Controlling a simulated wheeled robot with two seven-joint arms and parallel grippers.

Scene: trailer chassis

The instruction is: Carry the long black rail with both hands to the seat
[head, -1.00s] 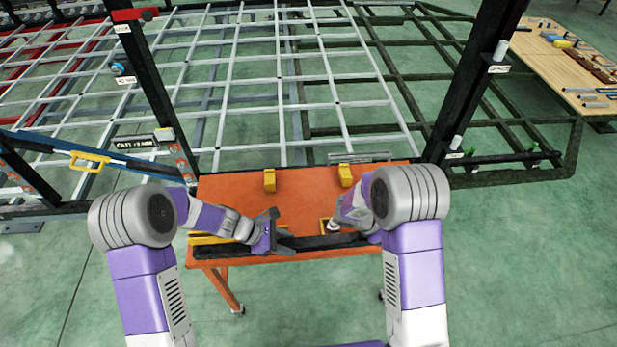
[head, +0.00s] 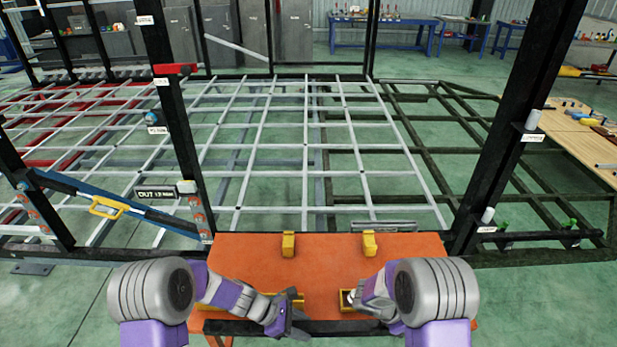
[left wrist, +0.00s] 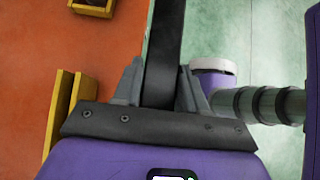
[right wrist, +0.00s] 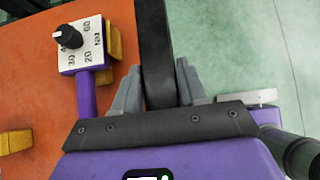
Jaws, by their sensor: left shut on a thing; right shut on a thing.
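The long black rail (head: 335,327) runs left to right along the near edge of the orange table (head: 325,265). My left gripper (head: 294,322) is shut on it; the left wrist view shows the rail (left wrist: 163,50) between both fingers (left wrist: 160,88). My right gripper is shut on the same rail (right wrist: 155,45), which passes between its fingers (right wrist: 158,88); in the head view my right arm partly hides this grip. I cannot tell whether the rail touches the tabletop. I cannot make out for sure which part is the seat.
Two yellow blocks (head: 288,244) (head: 368,243) stand at the table's far edge. A purple-handled tool with a marked dial (right wrist: 82,45) is beside the rail. Behind the table are a grey lattice frame (head: 290,150) and black posts (head: 515,130) (head: 172,110).

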